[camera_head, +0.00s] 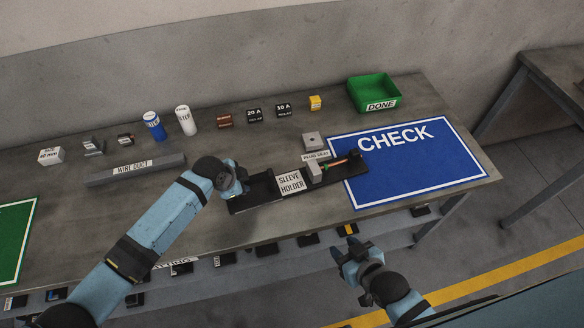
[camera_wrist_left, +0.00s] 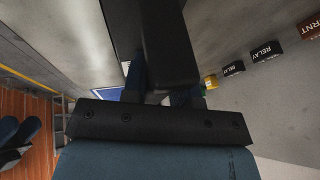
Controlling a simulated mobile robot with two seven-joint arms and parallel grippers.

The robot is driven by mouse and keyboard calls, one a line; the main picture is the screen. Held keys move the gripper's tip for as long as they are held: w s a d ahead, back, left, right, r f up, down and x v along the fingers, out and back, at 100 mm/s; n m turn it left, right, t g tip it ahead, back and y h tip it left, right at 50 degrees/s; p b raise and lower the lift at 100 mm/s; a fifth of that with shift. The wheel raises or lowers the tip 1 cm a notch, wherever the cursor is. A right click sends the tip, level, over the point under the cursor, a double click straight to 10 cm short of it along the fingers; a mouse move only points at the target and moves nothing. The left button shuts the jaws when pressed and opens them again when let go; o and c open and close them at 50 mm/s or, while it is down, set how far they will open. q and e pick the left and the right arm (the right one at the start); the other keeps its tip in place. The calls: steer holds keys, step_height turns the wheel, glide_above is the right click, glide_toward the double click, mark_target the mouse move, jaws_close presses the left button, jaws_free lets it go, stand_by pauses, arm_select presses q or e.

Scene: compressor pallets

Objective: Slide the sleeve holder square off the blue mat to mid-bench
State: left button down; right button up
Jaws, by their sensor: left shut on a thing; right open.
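The sleeve holder (camera_head: 264,191) is a long dark tray with a white SLEEVE HOLDER label, lying slightly slanted on the bench. Its right end overlaps the left part of the blue CHECK mat (camera_head: 420,172); its left part lies on bare bench. A grey block and a thin piece with orange and green on it sit toward its right end. My left gripper (camera_head: 242,187) is shut on the sleeve holder at its left end. In the left wrist view the dark fingers hide most of the grip. My right gripper (camera_head: 352,254) is open and empty, in front of the bench edge.
A grey block with a PLUG SEAT label (camera_head: 312,141) stands close behind the holder. The wire duct (camera_head: 135,170) lies to the left. Bottles, relays and a green DONE bin (camera_head: 374,93) line the back. A green mat (camera_head: 15,240) is at far left.

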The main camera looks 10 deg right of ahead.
arm_select(q)
steer(key=a+p, duration=0.1)
steer(key=a, duration=0.3)
steer(key=a+p, duration=0.1)
steer(key=a, duration=0.3)
steer(key=shift+s+f, duration=0.15)
steer(key=shift+s+a+f+p, duration=0.1)
steer(key=shift+a+p, duration=0.25)
steer(key=shift+a, duration=2.55)
steer(key=c, duration=1)
jaws_free()
steer(key=shift+c, duration=0.2)
steer(key=shift+o, duration=1.1)
